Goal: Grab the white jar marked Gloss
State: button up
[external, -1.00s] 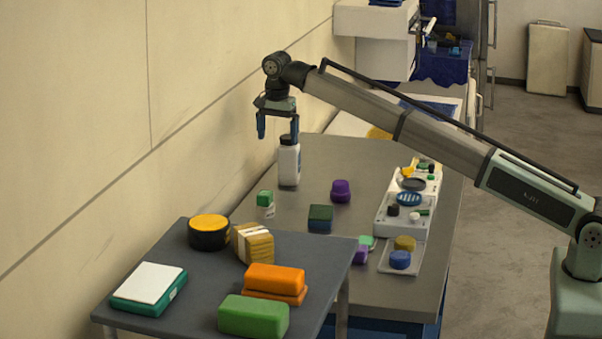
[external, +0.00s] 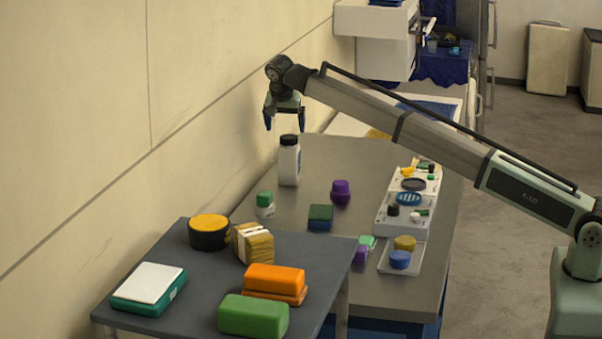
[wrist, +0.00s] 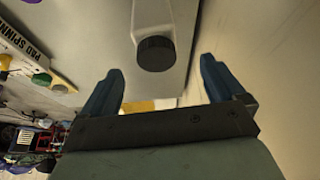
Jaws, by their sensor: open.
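A tall white bottle-like jar with a black cap (external: 289,165) stands upright on the grey bench near the wall. In the wrist view its black cap (wrist: 156,53) shows between and just beyond the fingertips, with the white body behind it. A small white jar with a green lid (external: 265,209) stands nearer the camera. No Gloss marking is legible on either one. My gripper (external: 285,126) is open and empty, just above the tall jar's cap, with its blue fingers pointing down. The fingers also show in the wrist view (wrist: 161,68).
Purple (external: 341,192) and dark green (external: 320,217) items stand right of the jars. A white tray (external: 386,224) of small parts lies along the bench's right side. A nearer dark table (external: 208,271) holds blocks, a tub and a case. The wall (external: 80,120) is close on the left.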

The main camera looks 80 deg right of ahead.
aim_at(287, 139)
jog(key=x, duration=0.4)
jog(key=shift+f, duration=0.15)
jog(key=shift+s+x, duration=0.15)
jog(key=shift+x, duration=1.15)
jog(key=shift+s+x, duration=0.1)
jog(key=shift+x, duration=1.2)
jog(key=c, duration=1.5)
